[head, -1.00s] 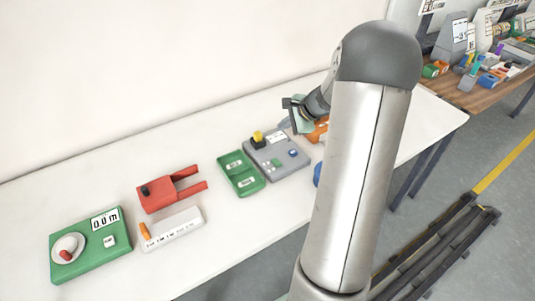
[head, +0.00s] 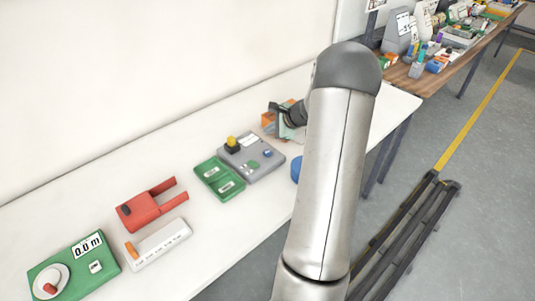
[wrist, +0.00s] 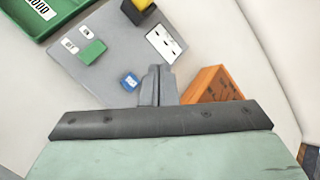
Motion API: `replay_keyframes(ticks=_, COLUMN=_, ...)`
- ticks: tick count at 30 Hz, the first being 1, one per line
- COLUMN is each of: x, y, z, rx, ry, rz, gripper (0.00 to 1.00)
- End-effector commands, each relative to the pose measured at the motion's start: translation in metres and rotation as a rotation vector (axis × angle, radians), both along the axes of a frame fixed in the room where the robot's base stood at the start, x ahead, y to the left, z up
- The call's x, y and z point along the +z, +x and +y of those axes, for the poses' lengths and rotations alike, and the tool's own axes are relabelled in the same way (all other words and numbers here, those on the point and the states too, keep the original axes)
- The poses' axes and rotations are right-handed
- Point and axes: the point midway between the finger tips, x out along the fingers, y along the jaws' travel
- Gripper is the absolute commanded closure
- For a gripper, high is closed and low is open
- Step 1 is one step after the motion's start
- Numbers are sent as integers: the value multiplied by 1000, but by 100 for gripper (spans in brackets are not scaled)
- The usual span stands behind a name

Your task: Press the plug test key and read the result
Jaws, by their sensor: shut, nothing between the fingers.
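A grey test box (head: 262,166) lies flat on the white bench in the head view. It carries a yellow-and-black knob (head: 232,143), a white label (head: 246,139), a green patch (head: 252,165) and a small blue key (head: 267,153). In the wrist view the blue key (wrist: 130,82) lies just left of my gripper (wrist: 157,72), whose grey fingers are together and empty over the box's edge. I cannot tell their height or any contact. The label (wrist: 164,42) shows small dark marks that I cannot read. In the head view my arm partly hides the gripper.
An orange block (wrist: 213,87) is close right of my fingers. A blue item (head: 295,170) is partly behind my arm. Further left are a red fixture (head: 140,211), a white strip (head: 160,244) and a green gauge (head: 75,266).

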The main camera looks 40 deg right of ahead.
Motion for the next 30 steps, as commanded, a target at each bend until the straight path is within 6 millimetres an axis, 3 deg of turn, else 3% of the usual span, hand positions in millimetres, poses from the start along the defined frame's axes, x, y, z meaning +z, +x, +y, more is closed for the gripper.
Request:
replay_keyframes(ticks=13, x=-67, y=0, z=0, rx=0, ry=-1, rz=0, gripper=100)
replay_keyframes(ticks=30, x=-71, y=0, z=0, rx=1, ry=-1, rz=0, gripper=100)
